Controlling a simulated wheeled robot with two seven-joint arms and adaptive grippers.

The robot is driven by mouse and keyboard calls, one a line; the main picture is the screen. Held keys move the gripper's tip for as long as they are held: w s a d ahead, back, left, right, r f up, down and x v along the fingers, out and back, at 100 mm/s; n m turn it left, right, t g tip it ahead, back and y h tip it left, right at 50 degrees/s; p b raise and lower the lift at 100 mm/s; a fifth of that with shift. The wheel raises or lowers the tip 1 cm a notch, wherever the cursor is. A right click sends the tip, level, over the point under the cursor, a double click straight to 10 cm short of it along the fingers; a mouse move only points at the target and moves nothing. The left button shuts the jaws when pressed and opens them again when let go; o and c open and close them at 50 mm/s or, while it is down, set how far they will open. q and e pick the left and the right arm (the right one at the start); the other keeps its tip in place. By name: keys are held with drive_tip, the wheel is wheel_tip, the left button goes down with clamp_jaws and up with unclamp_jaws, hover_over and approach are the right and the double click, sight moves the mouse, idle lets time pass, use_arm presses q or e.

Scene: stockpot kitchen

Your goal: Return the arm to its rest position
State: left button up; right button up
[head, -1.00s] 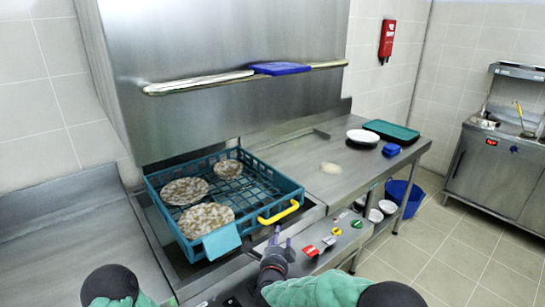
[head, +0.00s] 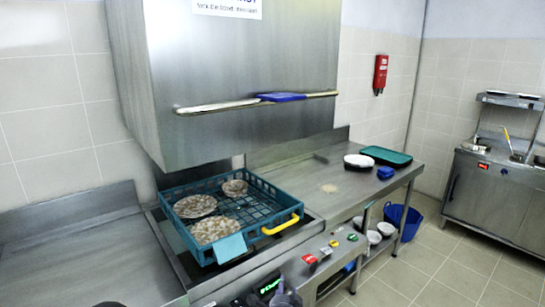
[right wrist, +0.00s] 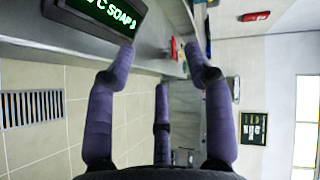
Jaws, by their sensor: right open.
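My right gripper (head: 284,297) shows only in part at the bottom edge of the head view, in front of the counter. In the right wrist view its purple fingers (right wrist: 160,72) are spread apart with nothing between them. A dark rounded part of my body shows at the bottom left of the head view. My left gripper is not in view.
A teal rack (head: 277,208) holding several stained plates sits under the raised steel hood (head: 240,90). A lit green display (right wrist: 108,14) is close to my right fingers. A blue tub (head: 403,218) stands on the floor at right. The tiled floor (head: 420,265) there is clear.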

drive_tip(key=s+d+f+n+g+y+p, duration=0.15)
drive_tip(key=s+f+n+g, duration=0.25)
drive_tip(key=s+f, duration=0.45)
drive_tip(key=s+d+f+n+g+y, duration=0.1)
drive_tip(key=s+d+f+n+g, duration=0.3)
drive_tip(key=f, duration=0.7)
drive_tip(key=s+f+n+g+y, duration=0.1)
drive_tip(key=s+f+n+g, duration=0.1)
drive_tip(key=s, duration=1)
drive_tip(key=s+f+n+g+y+p, duration=0.1)
drive_tip(key=s+f+n+g+y, duration=0.1)
drive_tip(key=s, duration=1.1)
wheel_tip(320, 180, down, 4)
drive_tip(key=n+g, duration=0.1)
drive_tip(key=g, duration=0.1)
drive_tip(key=shift+d+r+g, duration=0.25)
drive_tip(key=shift+g, duration=0.05)
